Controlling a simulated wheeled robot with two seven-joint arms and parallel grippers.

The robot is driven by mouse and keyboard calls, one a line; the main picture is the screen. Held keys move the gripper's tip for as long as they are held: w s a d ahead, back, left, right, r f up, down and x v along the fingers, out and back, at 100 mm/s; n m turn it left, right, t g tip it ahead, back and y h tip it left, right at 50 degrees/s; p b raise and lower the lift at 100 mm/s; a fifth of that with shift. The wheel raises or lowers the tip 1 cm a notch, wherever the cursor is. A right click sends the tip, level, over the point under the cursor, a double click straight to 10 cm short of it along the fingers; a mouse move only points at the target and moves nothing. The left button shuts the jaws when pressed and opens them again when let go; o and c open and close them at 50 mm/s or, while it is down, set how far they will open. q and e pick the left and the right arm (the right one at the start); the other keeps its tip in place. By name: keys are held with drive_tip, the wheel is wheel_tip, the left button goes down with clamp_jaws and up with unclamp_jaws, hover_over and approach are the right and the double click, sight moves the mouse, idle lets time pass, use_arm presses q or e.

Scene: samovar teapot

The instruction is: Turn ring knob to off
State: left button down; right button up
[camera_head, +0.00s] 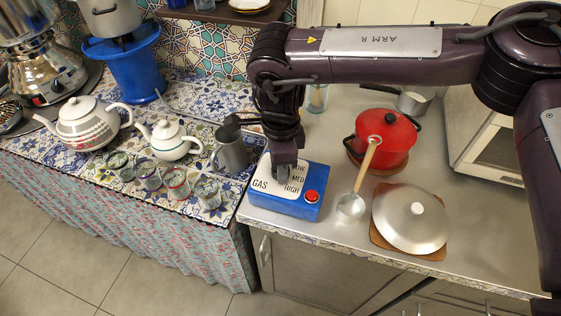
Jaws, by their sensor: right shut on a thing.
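The blue control box (282,206) stands near the front left corner of the metal counter. Its white top plate reads GAS, LOW, MED and HIGH, and a red button (311,196) sits at its right front. My right gripper (285,176) points straight down onto the middle of the top plate. It is shut on the ring knob there. The fingers hide the knob, so its pointing direction cannot be read. My left gripper is not in view.
A grey metal mug (231,152) stands close left of the box, beside teapots (80,123) and several glasses (176,182). To the right are a ladle (351,205), a red pot (385,137) and a steel lid (411,218). My right arm spans above the counter.

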drive_tip(key=n, duration=0.3)
drive_tip(key=shift+r+n, duration=0.1)
drive_tip(key=shift+n, duration=0.4)
drive_tip(key=o, duration=1)
wheel_tip(320, 180, up, 8)
drive_tip(key=shift+f+b, duration=0.15)
drive_tip(key=shift+b, duration=0.35)
